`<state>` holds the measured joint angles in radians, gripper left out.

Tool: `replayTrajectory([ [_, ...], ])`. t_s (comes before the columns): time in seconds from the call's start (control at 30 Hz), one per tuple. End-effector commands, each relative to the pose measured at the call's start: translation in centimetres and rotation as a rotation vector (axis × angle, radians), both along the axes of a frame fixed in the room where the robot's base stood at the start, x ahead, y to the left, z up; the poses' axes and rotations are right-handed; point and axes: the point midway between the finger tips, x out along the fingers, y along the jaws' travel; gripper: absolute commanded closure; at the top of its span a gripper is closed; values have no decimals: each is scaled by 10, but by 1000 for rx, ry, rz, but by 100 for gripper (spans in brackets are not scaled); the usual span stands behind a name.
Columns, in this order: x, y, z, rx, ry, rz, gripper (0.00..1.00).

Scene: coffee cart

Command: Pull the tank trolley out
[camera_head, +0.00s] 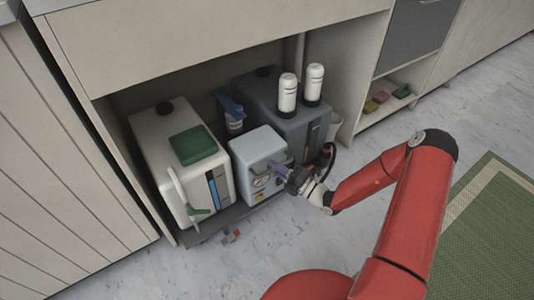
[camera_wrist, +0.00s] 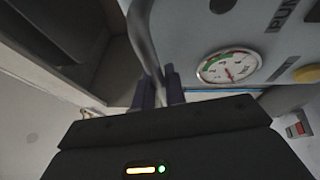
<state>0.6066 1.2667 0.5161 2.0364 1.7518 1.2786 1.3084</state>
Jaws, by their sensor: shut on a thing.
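The tank trolley (camera_head: 213,229) is a low dark platform inside the open cabinet bay under the counter. It carries a white tank (camera_head: 150,145) with a green patch at left, a pale blue-grey box (camera_head: 256,148) in the middle and a dark grey tank (camera_head: 262,98) at right. My gripper (camera_head: 280,170) is at the front of the pale box. In the wrist view my gripper (camera_wrist: 158,92) is shut on a grey curved bar (camera_wrist: 145,35) beside a round gauge (camera_wrist: 230,66). The bar's far end is out of view.
Two white bottles (camera_head: 288,92) stand on the dark tank, and a blue-capped bottle (camera_head: 234,122) stands behind the box. Cabinet walls flank the bay. A green mat (camera_head: 484,225) is at right.

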Motion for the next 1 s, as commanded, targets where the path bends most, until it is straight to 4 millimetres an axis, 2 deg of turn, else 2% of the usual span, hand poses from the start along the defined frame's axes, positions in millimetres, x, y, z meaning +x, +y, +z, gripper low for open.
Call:
replayTrajectory([
  [0.6, -99, -66, 1, 0, 5, -1, 100],
  [1.0, -156, -105, 0, 0, 3, -1, 100],
])
